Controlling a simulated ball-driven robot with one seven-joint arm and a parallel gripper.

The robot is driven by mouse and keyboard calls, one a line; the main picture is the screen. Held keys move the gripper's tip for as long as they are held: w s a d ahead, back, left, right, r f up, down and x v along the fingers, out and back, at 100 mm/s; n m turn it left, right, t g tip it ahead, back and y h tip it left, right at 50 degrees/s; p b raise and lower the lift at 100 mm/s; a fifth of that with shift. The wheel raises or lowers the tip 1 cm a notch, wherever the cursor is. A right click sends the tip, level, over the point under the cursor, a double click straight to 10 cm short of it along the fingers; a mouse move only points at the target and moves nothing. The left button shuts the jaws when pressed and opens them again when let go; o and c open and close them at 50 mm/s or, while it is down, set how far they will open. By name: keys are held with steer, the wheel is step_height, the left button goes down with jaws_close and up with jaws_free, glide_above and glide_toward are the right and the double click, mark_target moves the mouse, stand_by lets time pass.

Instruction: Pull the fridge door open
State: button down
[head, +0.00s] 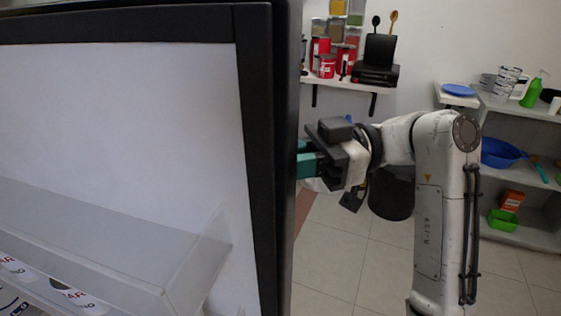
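The fridge door (257,150) fills the left half of the head view. Its inner side faces me: a white panel in a dark frame, with a clear shelf (120,245) low down. The door stands open, swung out to where its inside shows. My gripper (306,160) is at the right edge of the door, on its outer side, with teal fingers pointing left. The fingertips and any handle are hidden behind the door edge, so I cannot tell whether the fingers hold anything.
Behind my arm, a wall shelf (345,84) holds red tins, jars and a black utensil holder. A dark bin (391,194) stands on the tiled floor. Shelving at the right holds a blue pan (498,152) and a green box (502,220). Some tiled floor (335,245) is clear.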

steer(key=shift+s+a+r, duration=0.1)
steer(key=shift+a, duration=0.3)
steer(key=c, duration=1.4)
jaws_free()
steer(key=shift+a, duration=0.1)
steer(key=shift+o, duration=0.9)
steer(key=shift+a, duration=0.3)
steer(key=shift+o, duration=0.6)
steer(key=shift+d, duration=0.1)
steer(key=v, duration=1.1)
